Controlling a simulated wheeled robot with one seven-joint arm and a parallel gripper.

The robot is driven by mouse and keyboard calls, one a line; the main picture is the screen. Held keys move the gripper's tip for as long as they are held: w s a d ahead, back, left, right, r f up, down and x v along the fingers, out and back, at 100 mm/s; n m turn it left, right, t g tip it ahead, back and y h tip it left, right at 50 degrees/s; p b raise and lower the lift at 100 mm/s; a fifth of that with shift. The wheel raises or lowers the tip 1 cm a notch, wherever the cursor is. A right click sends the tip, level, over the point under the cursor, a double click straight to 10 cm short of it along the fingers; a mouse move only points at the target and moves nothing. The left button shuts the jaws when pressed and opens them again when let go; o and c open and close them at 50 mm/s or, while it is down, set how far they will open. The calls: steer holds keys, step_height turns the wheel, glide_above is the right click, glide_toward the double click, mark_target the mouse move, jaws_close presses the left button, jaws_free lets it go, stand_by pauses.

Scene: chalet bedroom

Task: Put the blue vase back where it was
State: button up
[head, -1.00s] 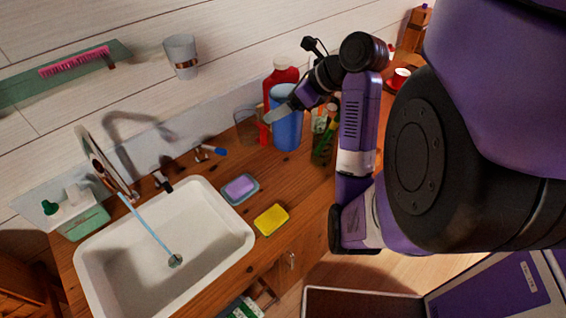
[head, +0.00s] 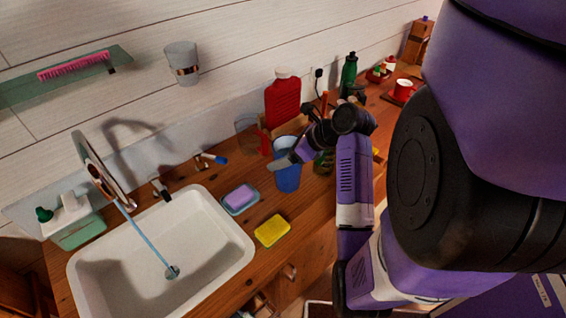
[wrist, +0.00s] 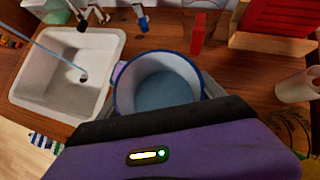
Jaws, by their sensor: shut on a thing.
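The blue vase (head: 287,178) is a tall open cup shape near the counter's middle, right of the sink. In the wrist view I look down into the vase (wrist: 163,88), and its round rim and pale blue inside show. My gripper (head: 285,160) is shut on the vase near its top. In the wrist view the fingers of my gripper (wrist: 163,82) lie on either side of the rim. The vase looks upright. I cannot tell whether its base touches the wooden counter (head: 262,205).
A red bottle (head: 283,100) stands behind the vase, with a clear glass (head: 247,132) to its left. A yellow sponge (head: 272,231), a soap dish (head: 240,198) and the sink (head: 165,250) lie left. A green bottle (head: 348,72) and red cup (head: 403,87) stand farther right.

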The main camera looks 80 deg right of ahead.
steer(key=shift+f, duration=1.6)
steer(key=o, duration=2.1)
steer(key=shift+f, duration=0.2)
steer(key=shift+s+r, duration=0.1)
steer(key=shift+r, duration=0.1)
steer(key=v, duration=1.1)
steer(key=shift+s+r, duration=0.3)
steer(key=shift+a, duration=0.1)
